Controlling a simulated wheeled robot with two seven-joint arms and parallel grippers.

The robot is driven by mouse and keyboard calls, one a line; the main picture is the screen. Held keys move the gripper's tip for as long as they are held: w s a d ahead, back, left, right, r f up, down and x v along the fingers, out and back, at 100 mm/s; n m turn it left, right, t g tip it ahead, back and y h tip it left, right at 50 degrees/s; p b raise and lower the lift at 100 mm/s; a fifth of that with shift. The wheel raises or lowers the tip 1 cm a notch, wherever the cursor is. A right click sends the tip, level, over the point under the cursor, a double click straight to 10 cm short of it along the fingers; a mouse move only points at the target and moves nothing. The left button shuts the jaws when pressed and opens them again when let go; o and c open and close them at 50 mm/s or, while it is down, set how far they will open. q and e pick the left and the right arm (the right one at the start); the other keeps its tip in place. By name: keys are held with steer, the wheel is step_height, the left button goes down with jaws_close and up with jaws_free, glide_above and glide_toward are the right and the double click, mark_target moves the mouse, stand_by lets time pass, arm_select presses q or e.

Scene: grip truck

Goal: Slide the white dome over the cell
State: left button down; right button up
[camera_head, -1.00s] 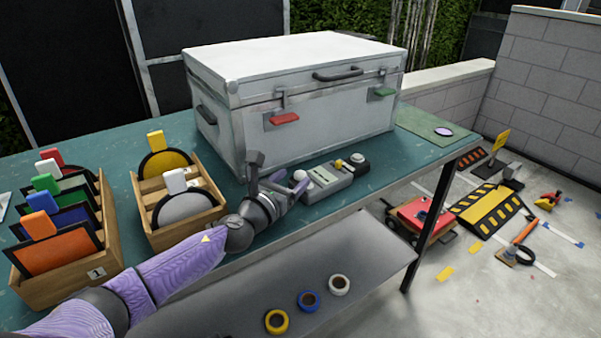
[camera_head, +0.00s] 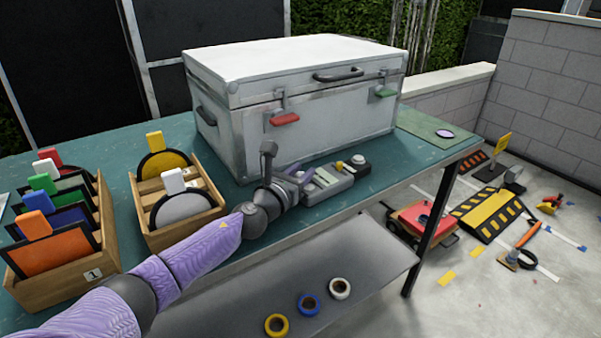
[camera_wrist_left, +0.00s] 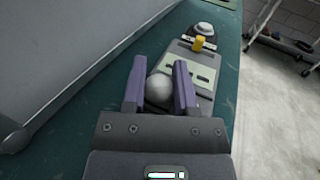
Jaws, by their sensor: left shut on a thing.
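A grey handheld meter (camera_head: 327,181) lies on the green table in front of the silver case. It has pale panels, a yellow tab (camera_head: 339,164) and, at its far end, a dark block with a pale round piece (camera_head: 358,160). In the left wrist view that round piece (camera_wrist_left: 205,28) shows beyond the yellow tab (camera_wrist_left: 198,43). My left gripper (camera_head: 298,174) is at the meter's near end. Its purple fingers are shut on the white dome (camera_wrist_left: 159,90), one on each side. I cannot tell which part is the cell.
The silver case (camera_head: 320,120) stands close behind the meter. Wooden boxes with colored filters (camera_head: 65,270) and round discs (camera_head: 185,232) are at the left. Tape rolls (camera_head: 308,304) lie on the lower shelf. The table right of the meter is clear to a green mat (camera_head: 430,131).

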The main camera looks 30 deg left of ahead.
mark_target(310, 189)
steer(key=shift+s+d, duration=0.25)
steer(key=shift+d, duration=0.1)
steer(key=shift+a, duration=0.15)
steer(key=shift+w+a, duration=0.3)
stand_by(0.4)
arm_select(q)
steer(key=d+p, duration=0.1)
steer(key=s+d+p, duration=0.1)
steer(key=d, duration=0.1)
steer(key=shift+s+d+r, duration=0.1)
steer(key=shift+r, duration=0.05)
steer(key=shift+f, duration=0.2)
arm_select(e)
steer(key=shift+s+d+r, duration=0.1)
steer(key=shift+d+r, duration=0.15)
steer(key=shift+r, duration=0.25)
steer(key=shift+d+r, duration=0.2)
steer(key=shift+r, duration=0.3)
